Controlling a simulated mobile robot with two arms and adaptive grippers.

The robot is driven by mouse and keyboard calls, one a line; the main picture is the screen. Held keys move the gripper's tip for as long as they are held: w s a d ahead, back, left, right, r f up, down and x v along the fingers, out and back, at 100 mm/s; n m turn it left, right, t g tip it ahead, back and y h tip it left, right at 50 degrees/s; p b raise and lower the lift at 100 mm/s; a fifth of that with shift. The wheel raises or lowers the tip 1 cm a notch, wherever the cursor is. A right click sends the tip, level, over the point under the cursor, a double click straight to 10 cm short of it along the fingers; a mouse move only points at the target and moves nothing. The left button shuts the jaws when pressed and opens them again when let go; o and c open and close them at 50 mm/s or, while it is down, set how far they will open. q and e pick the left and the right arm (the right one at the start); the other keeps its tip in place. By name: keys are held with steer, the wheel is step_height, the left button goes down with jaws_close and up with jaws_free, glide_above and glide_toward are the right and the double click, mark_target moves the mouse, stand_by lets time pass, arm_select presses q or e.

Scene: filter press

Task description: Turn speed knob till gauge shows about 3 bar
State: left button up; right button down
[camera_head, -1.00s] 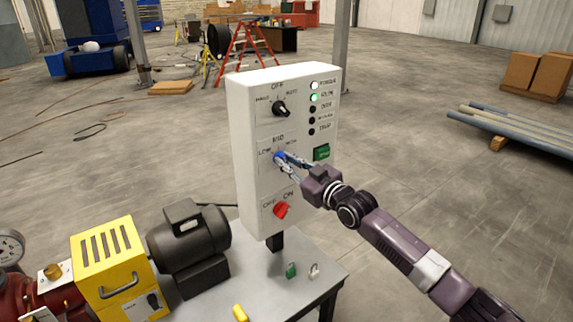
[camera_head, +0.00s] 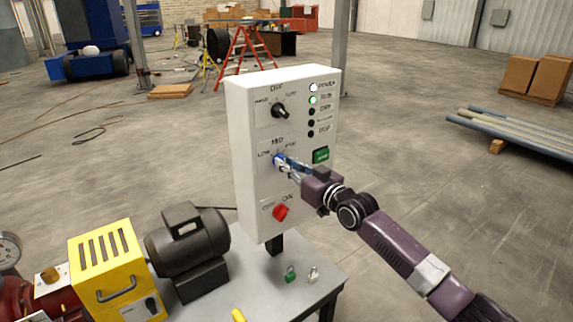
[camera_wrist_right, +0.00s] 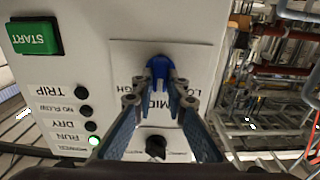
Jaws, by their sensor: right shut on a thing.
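The blue speed knob (camera_head: 278,160) sits in the middle of the white control box, on a plate marked LOW, MID and HIGH. My right gripper (camera_head: 283,163) is shut on it. In the right wrist view the fingertips (camera_wrist_right: 160,88) close around the blue knob (camera_wrist_right: 160,67), and the gripper hides part of the plate's lettering. The gauge (camera_head: 9,248) is at the far left edge, partly cut off; its needle is too small to read. My left gripper is not in view.
The control box (camera_head: 238,130) also carries a black selector (camera_head: 279,111), a red switch (camera_head: 281,212) and a green START button (camera_head: 320,155). The RUN lamp (camera_head: 313,100) glows green. A motor (camera_head: 187,243) and yellow guard (camera_head: 107,262) stand on the left.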

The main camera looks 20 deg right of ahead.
steer(key=c, duration=1.9)
jaws_free()
steer(key=shift+c, duration=0.2)
steer(key=v, duration=1.2)
